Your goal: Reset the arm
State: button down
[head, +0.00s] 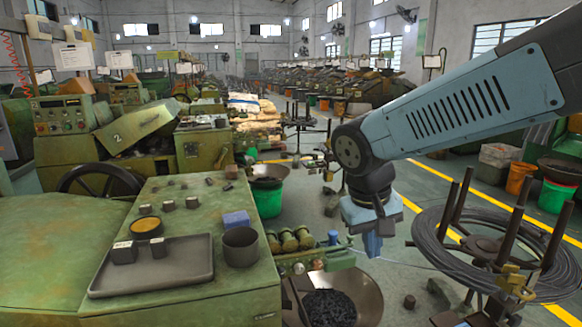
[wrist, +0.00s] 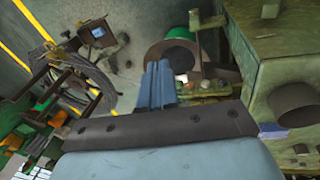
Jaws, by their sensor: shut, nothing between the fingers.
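My arm reaches in from the right in the head view, with the wrist bent downward. My gripper (head: 372,246) hangs from it, pointing down, to the right of the green machine top (head: 190,205) and left of the wire coil. In the wrist view my gripper (wrist: 158,68) shows as two blue-grey fingers side by side, closed together. Nothing is held between them. The fingertips are above the floor area beside the machine, near a dark round pan in the wrist view.
On the machine top are a grey tray (head: 155,268) with dark blocks, a dark cup (head: 241,247) and a blue block (head: 236,219). A wide bowl (head: 368,297) of dark pieces stands below the gripper. A wire coil (head: 432,250) on a stand is at right. Green bucket (head: 267,201) stands behind.

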jog(key=s+d+r+m+t+y, duration=0.1)
jog(key=s+d+r+t+y, duration=0.1)
jog(key=s+d+r+t, duration=0.2)
jog(key=shift+s+d+r+m, duration=0.35)
jog(key=shift+d+r, duration=1.05)
jog(key=shift+d, duration=0.9)
